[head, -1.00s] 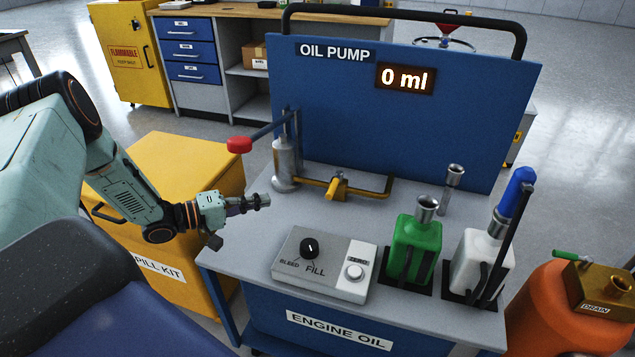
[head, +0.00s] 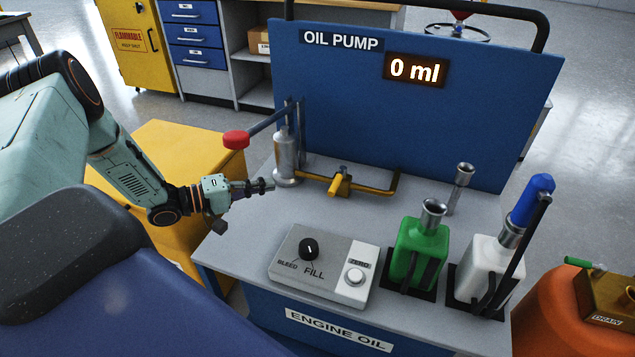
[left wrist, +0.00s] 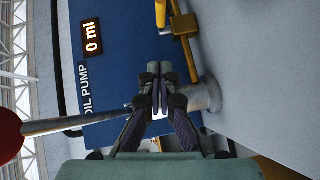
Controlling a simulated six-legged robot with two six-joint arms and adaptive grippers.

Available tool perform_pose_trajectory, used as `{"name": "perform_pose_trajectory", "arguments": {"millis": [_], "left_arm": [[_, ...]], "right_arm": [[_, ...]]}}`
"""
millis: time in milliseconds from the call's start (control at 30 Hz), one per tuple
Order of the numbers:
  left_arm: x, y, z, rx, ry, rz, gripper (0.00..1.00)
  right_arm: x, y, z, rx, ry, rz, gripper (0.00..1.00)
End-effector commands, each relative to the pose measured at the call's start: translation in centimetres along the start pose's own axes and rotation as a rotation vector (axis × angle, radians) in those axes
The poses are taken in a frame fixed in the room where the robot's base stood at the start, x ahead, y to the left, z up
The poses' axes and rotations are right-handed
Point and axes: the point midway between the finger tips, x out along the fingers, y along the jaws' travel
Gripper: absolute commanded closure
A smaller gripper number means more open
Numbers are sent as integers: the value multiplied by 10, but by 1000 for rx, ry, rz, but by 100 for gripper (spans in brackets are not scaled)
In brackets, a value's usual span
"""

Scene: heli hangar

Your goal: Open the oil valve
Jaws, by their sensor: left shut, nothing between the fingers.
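The oil valve, a yellow handle (head: 340,185) on a yellow-brown pipe, sits on the pump cart's top in front of the blue panel. In the left wrist view the yellow handle (left wrist: 184,24) shows beyond the fingertips, near the top. My left gripper (head: 268,186) is shut and empty, to the left of the valve and close to the base of the silver pump cylinder (head: 286,160). It is apart from the handle. In the left wrist view its closed fingers (left wrist: 156,92) show in the middle. My right gripper is in neither view.
The pump lever with its red knob (head: 236,140) reaches out above my left gripper. A control box (head: 322,268) with a black dial, a green bottle (head: 418,250) and a white bottle (head: 488,262) stand at the front. The display (head: 416,70) reads 0 ml.

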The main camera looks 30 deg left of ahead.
Motion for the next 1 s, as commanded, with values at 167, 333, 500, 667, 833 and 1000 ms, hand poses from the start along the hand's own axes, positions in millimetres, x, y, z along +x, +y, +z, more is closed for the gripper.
{"name": "perform_pose_trajectory", "arguments": {"millis": [167, 333, 500, 667, 833, 1000], "left_arm": [[8, -1, 0, 1, -1, 1, 100], [37, -3, 0, 2, -3, 0, 100], [70, -4, -1, 2, -4, 0, 100], [100, -4, -1, 3, -4, -1, 100], [119, -2, 14, -1, -2, 0, 100], [128, -1, 24, 0, 0, 0, 100]], "right_arm": [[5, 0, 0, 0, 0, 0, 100], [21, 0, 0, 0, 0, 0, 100], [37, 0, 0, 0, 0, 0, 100], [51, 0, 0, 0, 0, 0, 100], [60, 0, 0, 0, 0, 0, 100], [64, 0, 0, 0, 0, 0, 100]]}}
